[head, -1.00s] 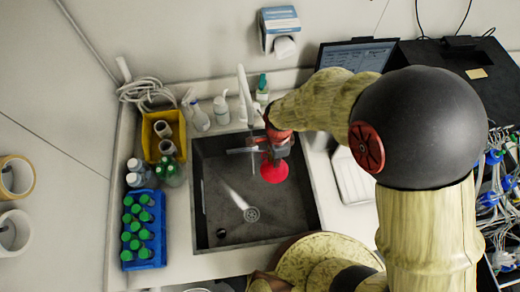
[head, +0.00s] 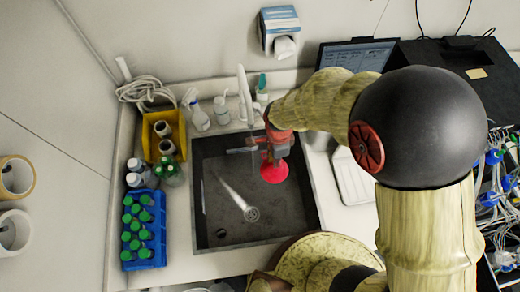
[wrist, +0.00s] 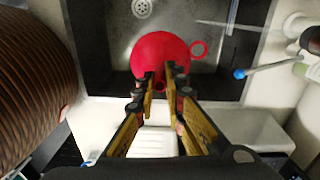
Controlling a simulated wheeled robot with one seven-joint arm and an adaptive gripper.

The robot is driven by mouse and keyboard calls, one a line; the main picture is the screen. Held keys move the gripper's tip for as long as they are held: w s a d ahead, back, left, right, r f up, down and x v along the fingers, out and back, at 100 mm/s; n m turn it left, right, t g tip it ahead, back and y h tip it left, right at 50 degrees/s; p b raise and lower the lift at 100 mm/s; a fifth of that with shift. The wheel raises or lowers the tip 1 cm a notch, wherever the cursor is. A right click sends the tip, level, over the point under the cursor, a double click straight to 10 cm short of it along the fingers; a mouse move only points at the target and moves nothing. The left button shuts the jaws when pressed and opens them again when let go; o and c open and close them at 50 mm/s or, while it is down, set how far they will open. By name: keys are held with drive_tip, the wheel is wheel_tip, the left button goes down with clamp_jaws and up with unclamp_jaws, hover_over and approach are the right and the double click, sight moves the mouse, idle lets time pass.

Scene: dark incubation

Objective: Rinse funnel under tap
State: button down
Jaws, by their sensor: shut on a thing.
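The red funnel (head: 274,171) is over the right side of the dark sink (head: 217,228); it also shows in the wrist view (wrist: 160,48) with a small ring handle on its right. My gripper (head: 268,153) is shut on the funnel's narrow end, and the two fingers (wrist: 160,80) pinch it in the wrist view. The funnel's wide mouth points away from the wrist camera, down toward the basin. The white tap (head: 243,88) stands at the sink's back edge, just left of my gripper. A thin pale line hangs below it; I cannot tell whether water reaches the funnel.
Bottles (head: 200,117) stand behind the sink. A yellow bin (head: 155,140) and a blue rack of green-capped bottles (head: 150,252) are on the left. A white tray (head: 353,182) lies right of the sink. The basin's left half, beside the drain (head: 251,214), is free.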

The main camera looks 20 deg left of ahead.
drive_tip(key=s+d+r+p, duration=0.3)
drive_tip(key=r, duration=0.1)
drive_tip(key=shift+d, duration=0.4)
drive_tip(key=shift+s, duration=0.15)
idle(0.9)
